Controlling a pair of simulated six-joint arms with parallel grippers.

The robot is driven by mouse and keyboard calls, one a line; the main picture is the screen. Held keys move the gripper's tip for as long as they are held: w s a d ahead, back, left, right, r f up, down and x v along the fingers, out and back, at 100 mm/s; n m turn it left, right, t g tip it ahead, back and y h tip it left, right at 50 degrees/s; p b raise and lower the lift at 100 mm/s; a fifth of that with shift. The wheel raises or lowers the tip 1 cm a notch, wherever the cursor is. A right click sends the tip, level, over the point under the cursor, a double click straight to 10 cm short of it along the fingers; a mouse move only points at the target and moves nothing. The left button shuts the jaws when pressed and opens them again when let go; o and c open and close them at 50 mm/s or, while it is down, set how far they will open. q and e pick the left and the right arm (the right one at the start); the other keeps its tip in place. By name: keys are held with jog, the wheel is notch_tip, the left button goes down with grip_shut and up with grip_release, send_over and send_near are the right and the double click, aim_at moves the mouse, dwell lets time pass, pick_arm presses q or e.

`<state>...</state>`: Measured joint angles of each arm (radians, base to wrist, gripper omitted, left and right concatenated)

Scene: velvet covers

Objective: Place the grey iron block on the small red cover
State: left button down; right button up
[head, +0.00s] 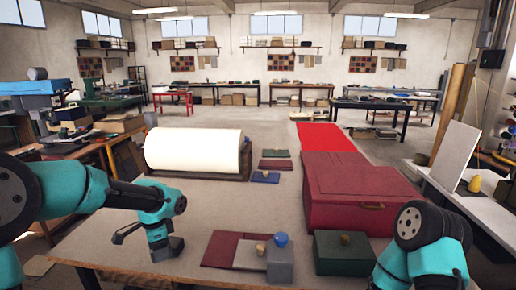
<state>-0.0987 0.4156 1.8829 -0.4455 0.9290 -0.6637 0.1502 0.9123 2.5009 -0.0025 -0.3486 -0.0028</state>
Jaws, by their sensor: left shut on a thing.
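My left gripper (163,236) is at the left front of the table, pointing down. It is shut on a small dark grey block (168,251), which I take for the grey iron block. Whether the block touches the table I cannot tell. A small dark red cover (276,165) lies flat beyond the middle of the table, between a green one and a blue one. It is far to the right of and behind my left gripper, and nothing shows on it. My right arm is at the lower right; its gripper is not in view.
A large red box (352,192) stands to the right. In front are a dark red panel (220,247), a grey box (280,268) with a blue ball (281,240), and a green box (342,258).

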pick_arm(q)
jog(key=d+r+n, duration=0.8)
jog(key=n, duration=0.4)
jog(key=shift+s+d, duration=0.2)
jog(key=shift+d, duration=0.05)
jog(key=w+d+f, duration=0.6)
jog(key=d, duration=0.1)
jog(key=w+d+f, duration=0.7)
jog(key=shift+w, duration=0.1)
jog(key=shift+r, duration=0.1)
dwell(0.4)
jog(key=shift+s+a+r+n, duration=0.1)
jog(key=shift+s+a+n, duration=0.05)
jog(key=shift+s+n, duration=0.8)
jog(key=s+n, duration=0.4)
jog(key=s+a+n, duration=0.1)
jog(key=s+n, duration=0.3)
jog(key=s+r+n, duration=0.1)
jog(key=s+n, duration=0.3)
jog(key=n, duration=0.1)
jog(key=shift+a, duration=0.35)
jog(key=shift+s+a+n, duration=0.15)
jog(key=shift+s+n, duration=0.7)
jog(key=shift+n, duration=0.1)
